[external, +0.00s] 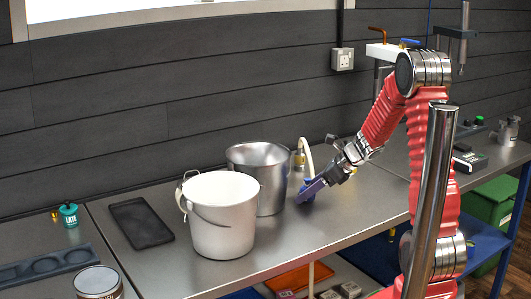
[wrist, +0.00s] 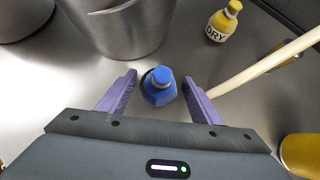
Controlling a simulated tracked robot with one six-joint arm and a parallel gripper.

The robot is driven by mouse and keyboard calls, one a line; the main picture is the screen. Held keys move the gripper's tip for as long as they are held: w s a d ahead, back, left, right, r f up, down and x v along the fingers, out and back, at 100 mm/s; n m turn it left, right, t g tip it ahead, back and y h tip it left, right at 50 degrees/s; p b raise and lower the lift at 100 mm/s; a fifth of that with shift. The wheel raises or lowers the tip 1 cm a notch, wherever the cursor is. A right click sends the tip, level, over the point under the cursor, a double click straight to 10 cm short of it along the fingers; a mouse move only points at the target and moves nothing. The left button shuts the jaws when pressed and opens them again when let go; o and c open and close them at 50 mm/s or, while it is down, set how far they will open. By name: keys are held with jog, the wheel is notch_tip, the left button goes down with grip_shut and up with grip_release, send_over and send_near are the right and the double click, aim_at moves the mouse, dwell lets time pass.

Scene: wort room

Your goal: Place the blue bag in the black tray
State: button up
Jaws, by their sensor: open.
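The blue bag (wrist: 158,93) stands on the steel bench, small and blue with a gathered top. In the external view the bag (external: 308,183) shows partly behind my gripper (external: 311,190), which is low over the bench. The tray is not in the wrist view.
A white pail (external: 222,225) and a steel pot (external: 268,200) stand between my gripper and the tray. A yellow DRY bag (wrist: 222,22) and a pale rod (wrist: 255,72) are close by. A green LATE bag (external: 69,213) stands left of the tray.

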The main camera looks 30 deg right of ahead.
aim_at(308, 180)
jog(key=shift+c, duration=0.2)
jog(key=c, duration=1.2)
jog(key=shift+r, duration=0.15)
notch_tip(308, 180, up, 10)
jog(key=shift+f, duration=0.15)
